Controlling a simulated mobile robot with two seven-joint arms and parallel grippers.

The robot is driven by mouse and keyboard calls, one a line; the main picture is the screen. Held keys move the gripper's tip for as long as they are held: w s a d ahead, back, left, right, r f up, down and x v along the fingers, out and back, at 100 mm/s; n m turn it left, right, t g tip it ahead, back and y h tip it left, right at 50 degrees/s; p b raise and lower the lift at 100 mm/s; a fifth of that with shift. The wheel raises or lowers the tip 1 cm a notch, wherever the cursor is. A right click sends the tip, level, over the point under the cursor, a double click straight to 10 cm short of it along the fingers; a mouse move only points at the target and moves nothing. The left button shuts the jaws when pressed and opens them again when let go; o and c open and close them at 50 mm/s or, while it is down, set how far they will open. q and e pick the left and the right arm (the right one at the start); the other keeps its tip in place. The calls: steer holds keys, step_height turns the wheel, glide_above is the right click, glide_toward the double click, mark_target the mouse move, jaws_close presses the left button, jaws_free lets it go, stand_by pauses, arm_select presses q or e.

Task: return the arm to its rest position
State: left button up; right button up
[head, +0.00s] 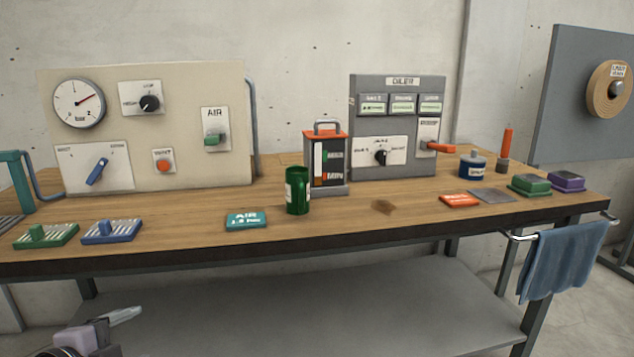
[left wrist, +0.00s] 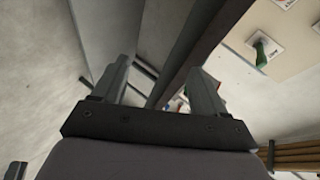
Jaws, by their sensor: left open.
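My left gripper (head: 122,316) is low at the bottom left of the head view, in front of the workbench and below its top edge. In the left wrist view, its two fingers (left wrist: 161,78) stand apart with nothing held between them. Only the gripper and a bit of my wrist show in the head view; the rest of the left arm is out of frame. My right gripper is in neither view.
The wooden workbench (head: 340,228) has a dark front edge close to my left gripper and a grey lower shelf (head: 330,312). A blue towel (head: 563,260) hangs at right.

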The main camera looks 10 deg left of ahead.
arm_select(q)
steer(key=s+d+f+n+g, duration=0.1)
steer(key=s+d+f+n, duration=0.35)
steer(key=f, duration=0.25)
steer(key=s+d+f+n+g+h, duration=0.1)
steer(key=s+d+f+n, duration=0.35)
steer(key=f, duration=0.35)
steer(key=s+d+f+n+g, duration=0.1)
steer(key=s+d+f+n, duration=0.35)
steer(key=f, duration=0.25)
step_height(320, 180, up, 12)
steer(key=s+p, duration=0.2)
steer(key=p, duration=1.3)
steer(key=shift+p, duration=0.35)
